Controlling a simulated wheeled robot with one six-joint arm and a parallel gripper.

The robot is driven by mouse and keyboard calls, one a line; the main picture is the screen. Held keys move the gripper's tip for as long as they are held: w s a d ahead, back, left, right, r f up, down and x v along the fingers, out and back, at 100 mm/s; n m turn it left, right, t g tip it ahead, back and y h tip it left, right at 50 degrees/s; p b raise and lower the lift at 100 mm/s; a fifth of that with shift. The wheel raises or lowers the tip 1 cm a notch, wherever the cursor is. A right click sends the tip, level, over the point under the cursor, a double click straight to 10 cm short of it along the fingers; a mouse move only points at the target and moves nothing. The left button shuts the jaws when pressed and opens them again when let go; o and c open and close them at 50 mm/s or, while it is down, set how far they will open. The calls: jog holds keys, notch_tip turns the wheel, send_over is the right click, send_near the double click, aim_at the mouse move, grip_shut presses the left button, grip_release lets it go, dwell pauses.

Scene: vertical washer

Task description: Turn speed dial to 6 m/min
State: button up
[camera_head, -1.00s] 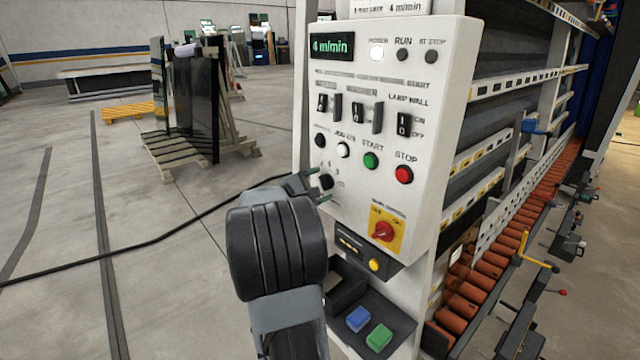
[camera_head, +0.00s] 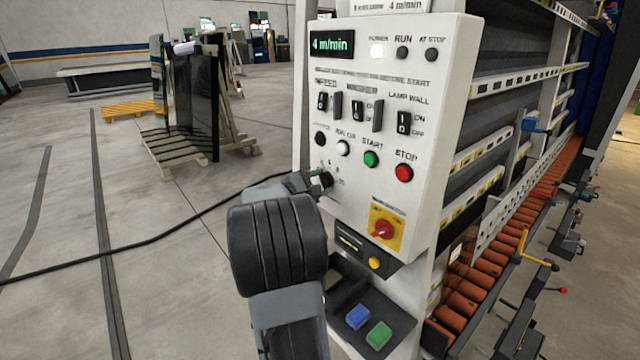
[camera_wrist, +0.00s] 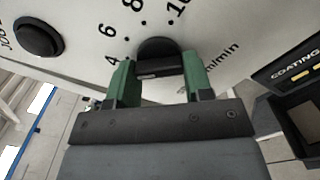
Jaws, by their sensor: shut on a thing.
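The black speed dial (camera_head: 326,180) sits low on the left of the white control panel (camera_head: 440,120). In the wrist view the dial (camera_wrist: 157,50) has the marks 4, 6, 8 and 10 around it and m/min beside it. My gripper (camera_head: 318,183) is at the dial. In the wrist view its green fingers (camera_wrist: 158,75) stand on either side of the dial and are shut on it. Where the dial's pointer aims is hard to tell. The green display (camera_head: 332,45) reads 4 m/min.
Above the dial are several switches and a green start button (camera_head: 371,159). A red stop button (camera_head: 404,173) and a red rotary switch on a yellow plate (camera_head: 383,229) lie to the right. Below is a dark tray with a blue block (camera_head: 358,317) and a green block (camera_head: 379,334).

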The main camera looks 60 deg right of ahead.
jog(key=m+b, duration=0.7)
jog(key=b, duration=0.7)
jog(key=shift+m, duration=0.3)
jog(key=shift+r+m+b, duration=0.1)
jog(key=shift+m+b, duration=0.2)
jog(key=shift+b, duration=0.2)
jog(key=o, duration=0.9)
jog(key=shift+a, duration=0.1)
jog(key=v, duration=1.3)
jog(key=shift+w+a+r, duration=0.1)
jog(key=shift+w+a, duration=0.05)
jog(key=shift+a, duration=0.1)
